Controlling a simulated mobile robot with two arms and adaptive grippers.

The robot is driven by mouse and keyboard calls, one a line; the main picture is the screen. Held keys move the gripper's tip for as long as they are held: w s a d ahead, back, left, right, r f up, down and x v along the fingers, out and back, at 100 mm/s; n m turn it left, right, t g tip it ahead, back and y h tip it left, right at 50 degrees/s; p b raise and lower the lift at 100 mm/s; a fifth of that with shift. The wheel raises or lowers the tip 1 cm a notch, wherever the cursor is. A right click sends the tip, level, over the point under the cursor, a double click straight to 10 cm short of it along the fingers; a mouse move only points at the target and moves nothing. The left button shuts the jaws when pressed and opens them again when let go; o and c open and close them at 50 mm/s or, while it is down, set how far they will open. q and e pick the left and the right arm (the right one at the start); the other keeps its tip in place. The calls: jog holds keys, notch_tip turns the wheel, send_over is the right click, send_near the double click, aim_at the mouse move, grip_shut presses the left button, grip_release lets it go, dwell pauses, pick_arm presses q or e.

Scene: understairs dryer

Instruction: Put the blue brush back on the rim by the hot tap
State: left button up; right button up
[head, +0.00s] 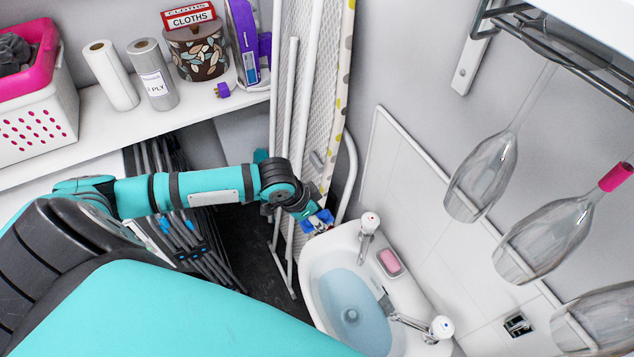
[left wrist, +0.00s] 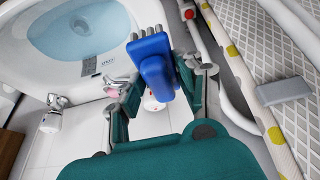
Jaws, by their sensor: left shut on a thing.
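The blue brush (head: 320,218) is between the fingers of my left gripper (head: 306,212), at the back left corner of the white basin (head: 312,262). In the left wrist view the blue brush (left wrist: 153,62) has pale bristles, and the left gripper (left wrist: 162,85) is shut on it. Whether the brush touches the rim is unclear. The nearer tap (head: 368,222) stands just right of the brush. In the left wrist view this tap (left wrist: 152,104) is partly hidden behind the brush and shows a red mark. My right gripper is not in view.
A pink soap (head: 390,262) lies on the rim between that tap and the second tap (head: 440,327). The basin holds water. An ironing board (head: 318,90) and white poles stand close behind the gripper. Wine glasses (head: 485,175) hang at the right.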

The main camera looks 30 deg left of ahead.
pick_arm(q)
jog(key=shift+w+d+f+b, duration=0.4)
jog(key=shift+w+f+b, duration=0.3)
jog(key=shift+b, duration=0.4)
jog(key=shift+w+d+f+b, duration=0.35)
jog(key=shift+w+f+b, duration=0.2)
jog(key=shift+f+b, duration=0.45)
jog(key=shift+w+d+f+b, duration=0.4)
jog(key=shift+w+f+b, duration=0.25)
jog(key=shift+b, duration=0.6)
jog(key=shift+f, duration=0.25)
notch_tip(320, 180, down, 2)
jog(key=shift+f+b, duration=0.25)
jog(key=shift+b, duration=0.35)
jog(key=shift+f+b, duration=0.3)
jog(key=shift+f, duration=0.7)
jog(key=shift+f, duration=0.4)
jog(key=o, duration=1.1)
